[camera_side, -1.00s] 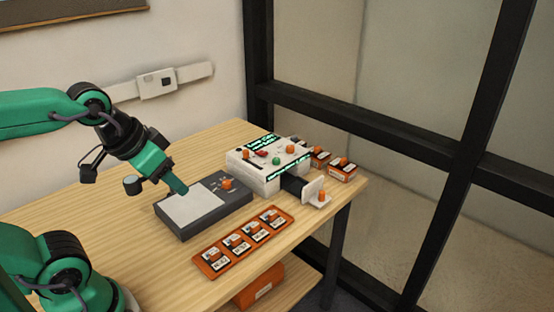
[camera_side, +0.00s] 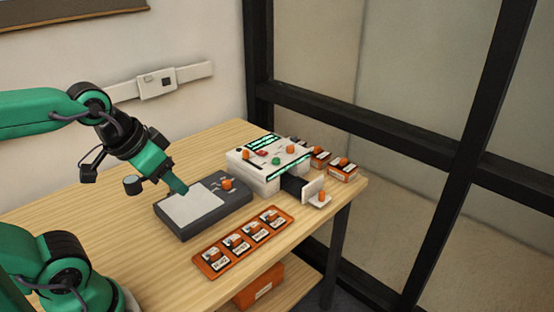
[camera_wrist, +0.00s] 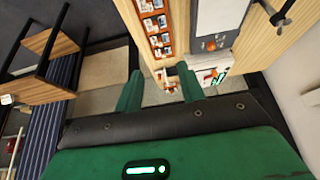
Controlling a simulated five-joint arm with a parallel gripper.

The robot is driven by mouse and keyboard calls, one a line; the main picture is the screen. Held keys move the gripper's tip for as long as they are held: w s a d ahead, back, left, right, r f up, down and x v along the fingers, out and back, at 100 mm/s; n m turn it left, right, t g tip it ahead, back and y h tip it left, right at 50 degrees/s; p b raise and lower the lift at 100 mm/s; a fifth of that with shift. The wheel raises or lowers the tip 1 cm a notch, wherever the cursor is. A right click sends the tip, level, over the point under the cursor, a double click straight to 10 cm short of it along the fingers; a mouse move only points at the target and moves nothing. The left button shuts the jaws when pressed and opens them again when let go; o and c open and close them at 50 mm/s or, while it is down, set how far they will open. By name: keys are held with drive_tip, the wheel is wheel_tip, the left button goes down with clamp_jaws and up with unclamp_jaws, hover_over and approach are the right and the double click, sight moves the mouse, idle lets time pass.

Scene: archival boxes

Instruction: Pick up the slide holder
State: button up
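An orange tray (camera_side: 254,249) lies on the table's front side with several small labelled holders (camera_side: 251,234) in a row, each with an orange knob. I cannot tell which one the task calls the slide holder. The tray (camera_wrist: 145,27) is also at the top of the wrist view. My gripper (camera_side: 181,188) is over the white panel of a grey light box (camera_side: 176,228), behind and left of the tray. In the wrist view its two green fingers (camera_wrist: 159,85) are spread apart with nothing held between them. I cannot tell whether the tip touches the panel.
A white device (camera_side: 268,176) with green displays and orange knobs stands right of the light box, with a black arm and white plate (camera_side: 315,193) in front. Small orange boxes (camera_side: 342,171) are at the table's right corner. The table's left part is clear.

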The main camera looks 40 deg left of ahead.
drive_tip(key=shift+w, duration=0.1)
drive_tip(key=g, duration=0.6)
hover_over(274, 212)
drive_tip(key=f, duration=1.4)
drive_tip(key=shift+s+a+f, duration=0.1)
drive_tip(key=shift+s+f, duration=0.1)
drive_tip(key=shift+f, duration=0.2)
drive_tip(key=shift+w+f, duration=0.15)
drive_tip(key=shift+f, duration=0.15)
drive_tip(key=shift+f, duration=0.1)
drive_tip(key=shift+f, duration=1.2)
drive_tip(key=shift+f, duration=0.1)
